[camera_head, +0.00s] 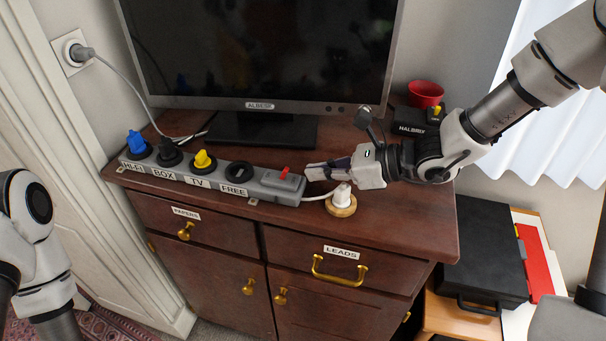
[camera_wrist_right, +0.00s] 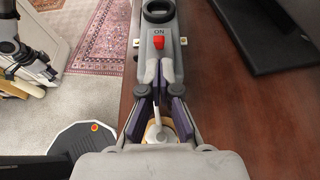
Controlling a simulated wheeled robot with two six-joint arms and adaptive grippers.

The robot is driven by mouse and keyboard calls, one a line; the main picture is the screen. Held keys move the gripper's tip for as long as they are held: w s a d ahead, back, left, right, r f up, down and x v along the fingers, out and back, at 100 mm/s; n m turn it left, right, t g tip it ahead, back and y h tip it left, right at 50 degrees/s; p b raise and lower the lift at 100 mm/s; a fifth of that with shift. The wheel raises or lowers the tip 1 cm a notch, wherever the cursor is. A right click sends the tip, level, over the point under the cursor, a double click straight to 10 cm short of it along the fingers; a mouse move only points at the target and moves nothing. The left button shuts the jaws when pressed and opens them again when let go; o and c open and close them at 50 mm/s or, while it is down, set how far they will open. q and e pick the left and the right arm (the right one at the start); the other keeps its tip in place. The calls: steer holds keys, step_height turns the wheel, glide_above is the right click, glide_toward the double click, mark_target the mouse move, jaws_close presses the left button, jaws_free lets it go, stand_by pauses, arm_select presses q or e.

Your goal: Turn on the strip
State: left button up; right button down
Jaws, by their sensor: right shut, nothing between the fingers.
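The grey power strip (camera_head: 214,176) lies along the front of the dark wooden cabinet top. Blue, black and yellow plugs sit in its sockets over the labels HI-FI, BOX and TV; the socket over FREE is empty. Its red switch (camera_head: 284,172) is at the right end; in the right wrist view the switch (camera_wrist_right: 158,42) has "ON" printed beside it. I cannot tell its position. My right gripper (camera_head: 309,171) is shut and empty, its tips close to the switch end; the tips (camera_wrist_right: 159,68) also show just short of the switch.
A white plug-like piece (camera_head: 342,194) on a round wooden base stands below my right gripper. A TV (camera_head: 258,105) stands behind the strip. A red bowl (camera_head: 425,94) and black box (camera_head: 409,124) are at the back right. The cabinet top's front right is clear.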

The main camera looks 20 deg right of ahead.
mark_target(286, 175)
steer(key=x, duration=0.3)
steer(key=shift+w+a+f, duration=0.1)
steer(key=shift+w+a, duration=0.1)
steer(key=shift+p, duration=0.3)
